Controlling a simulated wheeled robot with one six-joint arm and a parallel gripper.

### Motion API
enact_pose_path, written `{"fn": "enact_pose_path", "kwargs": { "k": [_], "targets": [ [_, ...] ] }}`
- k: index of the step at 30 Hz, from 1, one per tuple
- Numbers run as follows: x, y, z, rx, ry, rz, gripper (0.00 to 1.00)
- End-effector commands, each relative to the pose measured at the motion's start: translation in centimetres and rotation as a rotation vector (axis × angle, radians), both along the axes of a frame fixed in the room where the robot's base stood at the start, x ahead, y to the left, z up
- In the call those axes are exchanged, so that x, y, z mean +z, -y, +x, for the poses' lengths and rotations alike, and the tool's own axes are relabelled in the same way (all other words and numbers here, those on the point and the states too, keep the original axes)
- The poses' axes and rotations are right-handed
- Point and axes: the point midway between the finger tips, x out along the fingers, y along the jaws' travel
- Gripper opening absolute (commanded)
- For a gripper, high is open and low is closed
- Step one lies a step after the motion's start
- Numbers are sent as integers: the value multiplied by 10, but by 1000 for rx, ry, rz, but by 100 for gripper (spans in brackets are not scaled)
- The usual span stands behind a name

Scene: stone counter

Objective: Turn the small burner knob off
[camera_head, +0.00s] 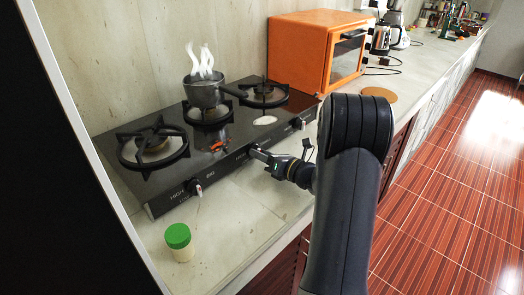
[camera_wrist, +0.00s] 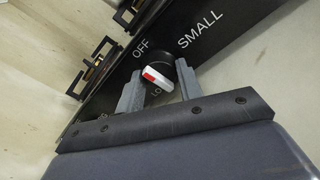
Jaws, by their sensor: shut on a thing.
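The small burner knob (camera_wrist: 158,77) shows in the wrist view as a black knob with a white bar and a red end. The bar is tilted, with its red end toward the upper left. The label OFF is above it, SMALL is to its upper right, and a partly covered label is below. My gripper (camera_wrist: 160,72) has one finger on each side of the knob and is shut on it. In the head view my gripper (camera_head: 256,151) is at the middle of the front panel of the black stove (camera_head: 165,202), and hides the knob there.
A steaming pot (camera_head: 204,94) sits on the middle burner. Other knobs are at the left (camera_head: 194,187) and right (camera_head: 297,123) of the panel. A green-lidded jar (camera_head: 179,241) stands on the front counter. An orange oven (camera_head: 310,50) stands behind right. The counter before the stove is mostly clear.

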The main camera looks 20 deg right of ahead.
Motion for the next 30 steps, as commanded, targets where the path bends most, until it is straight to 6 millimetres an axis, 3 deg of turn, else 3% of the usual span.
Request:
{"fn": "enact_pose_path", "kwargs": {
  "k": [21,22,25,30],
  "targets": [
    [-3,-1,-1,1,-34,72,12],
    [-3,-1,-1,1,-34,72,36],
    [-2,0,-1,1,-33,71,44],
    [-1,0,0,1,-31,71,44]
  ]
}}
